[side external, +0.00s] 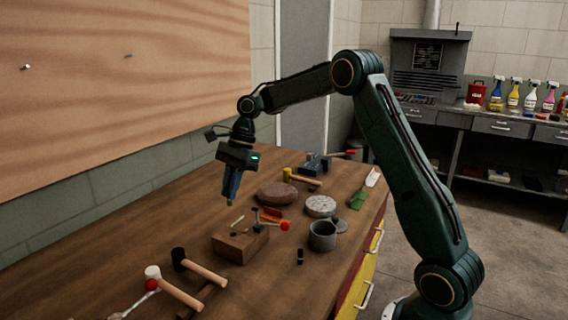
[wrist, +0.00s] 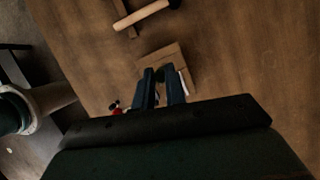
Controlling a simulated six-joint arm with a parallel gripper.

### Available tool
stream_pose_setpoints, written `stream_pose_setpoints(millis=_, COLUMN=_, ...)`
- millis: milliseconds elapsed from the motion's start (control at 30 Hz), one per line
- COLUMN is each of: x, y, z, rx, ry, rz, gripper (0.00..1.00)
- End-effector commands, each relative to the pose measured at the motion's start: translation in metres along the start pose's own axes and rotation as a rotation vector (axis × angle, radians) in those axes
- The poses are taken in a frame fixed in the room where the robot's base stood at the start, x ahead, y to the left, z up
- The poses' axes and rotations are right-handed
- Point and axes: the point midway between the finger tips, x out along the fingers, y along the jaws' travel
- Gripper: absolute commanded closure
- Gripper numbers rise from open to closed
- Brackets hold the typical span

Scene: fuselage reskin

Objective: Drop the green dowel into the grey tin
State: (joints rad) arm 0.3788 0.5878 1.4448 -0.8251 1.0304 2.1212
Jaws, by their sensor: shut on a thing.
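My gripper (side external: 231,190) points down above the bench, to the left of and higher than the grey tin. It is shut on the green dowel (side external: 230,204), of which only a small end shows below the fingertips. In the wrist view the dowel (wrist: 160,75) shows dark green between the two fingers (wrist: 164,84). The grey tin (side external: 323,237) stands upright and open-topped near the bench's front edge, apart from the gripper. I cannot make out the tin in the wrist view.
A wooden block (side external: 240,245) lies left of the tin; it also shows below the gripper in the wrist view (wrist: 172,57). A round grey stone disc (side external: 320,206), a brown disc (side external: 277,194), a red-ended tool (side external: 284,226) and mallets (side external: 197,268) lie around.

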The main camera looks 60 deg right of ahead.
Motion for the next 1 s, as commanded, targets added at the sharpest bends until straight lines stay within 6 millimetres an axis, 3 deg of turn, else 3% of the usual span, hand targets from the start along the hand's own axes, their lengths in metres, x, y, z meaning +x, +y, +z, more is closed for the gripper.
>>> stream_pose_setpoints(millis=433, x=-0.040, y=0.000, z=0.016, rx=-0.002, ry=0.003, rz=-0.002, gripper=1.00)
stream_pose_setpoints(millis=767, x=-0.061, y=0.025, z=-0.036, rx=0.007, ry=0.013, rz=-0.003, gripper=1.00)
stream_pose_setpoints(millis=1000, x=-0.084, y=0.062, z=-0.088, rx=0.010, ry=0.018, rz=-0.004, gripper=1.00)
